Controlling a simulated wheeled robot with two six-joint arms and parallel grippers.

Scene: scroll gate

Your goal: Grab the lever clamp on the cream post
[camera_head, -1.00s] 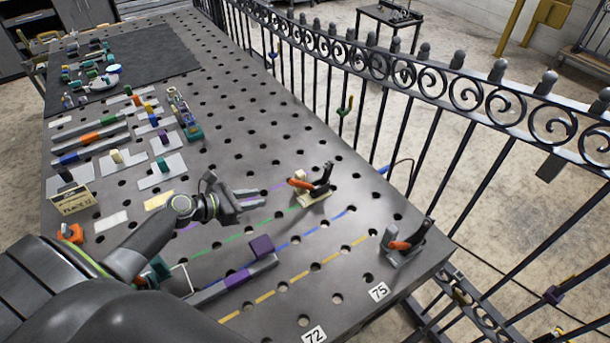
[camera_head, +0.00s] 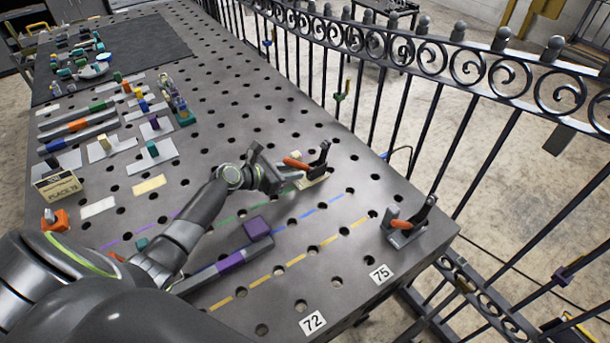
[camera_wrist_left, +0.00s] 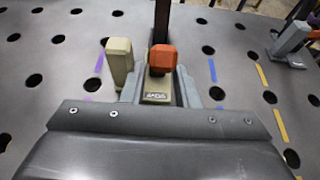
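The lever clamp on the cream post has an orange handle tip (camera_head: 296,164), a dark upright lever (camera_head: 321,156) and a cream base (camera_head: 314,181). It stands on the table's right part. My left gripper (camera_head: 284,178) is right at its near side and hides part of the cream base. In the left wrist view, the grey fingers of my left gripper (camera_wrist_left: 160,86) are apart, one on each side of the orange handle tip (camera_wrist_left: 162,58) and the labelled cream part below it. A rounded cream post (camera_wrist_left: 119,60) stands just left of the fingers. Contact cannot be told. My right gripper is not in view.
A second, grey clamp with an orange handle (camera_head: 403,225) stands near the table's right corner. A grey bar with purple blocks (camera_head: 232,262) lies in front of my left arm. The black iron fence (camera_head: 440,90) runs along the table's far right edge.

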